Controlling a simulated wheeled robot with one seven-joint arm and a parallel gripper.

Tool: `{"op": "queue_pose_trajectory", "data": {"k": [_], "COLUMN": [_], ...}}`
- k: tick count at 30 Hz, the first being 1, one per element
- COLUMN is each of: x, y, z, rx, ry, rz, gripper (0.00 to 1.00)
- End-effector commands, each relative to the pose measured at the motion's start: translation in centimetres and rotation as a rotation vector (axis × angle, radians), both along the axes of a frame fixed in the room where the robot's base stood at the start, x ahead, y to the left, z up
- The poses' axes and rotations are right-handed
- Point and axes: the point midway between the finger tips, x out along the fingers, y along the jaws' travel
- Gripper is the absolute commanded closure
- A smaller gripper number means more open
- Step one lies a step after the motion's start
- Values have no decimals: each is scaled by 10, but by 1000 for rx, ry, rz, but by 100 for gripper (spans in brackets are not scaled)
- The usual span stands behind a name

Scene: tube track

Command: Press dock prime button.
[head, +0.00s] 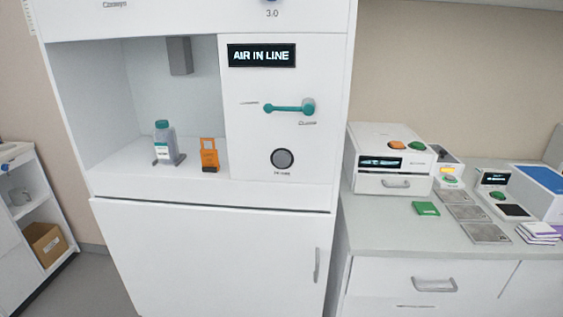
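A white cabinet unit stands at the centre-left of the head view. Its panel carries a black display (262,56) reading "AIR IN LINE". Below it is a teal lever (288,108), lying about level, with small labels at its ends. In the open bay to the left, a grey bottle with a teal cap (164,143) stands upright beside an orange clip-like part (209,155). My gripper is not in view.
A grey counter (380,232) to the right bears a white box with orange and green buttons (391,157), a green block (426,208), grey plates (468,212) and small devices. A cabinet door (210,260) is shut below the bay. Floor shows at lower left.

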Motion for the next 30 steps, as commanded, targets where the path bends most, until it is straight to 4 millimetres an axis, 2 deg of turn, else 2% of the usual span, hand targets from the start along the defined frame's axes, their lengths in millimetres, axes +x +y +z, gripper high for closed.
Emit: {"op": "queue_pose_trajectory", "data": {"k": [1,3,30], "x": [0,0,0], "y": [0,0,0], "z": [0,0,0], "rx": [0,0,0], "ry": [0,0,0], "rz": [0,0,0], "gripper": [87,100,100]}}
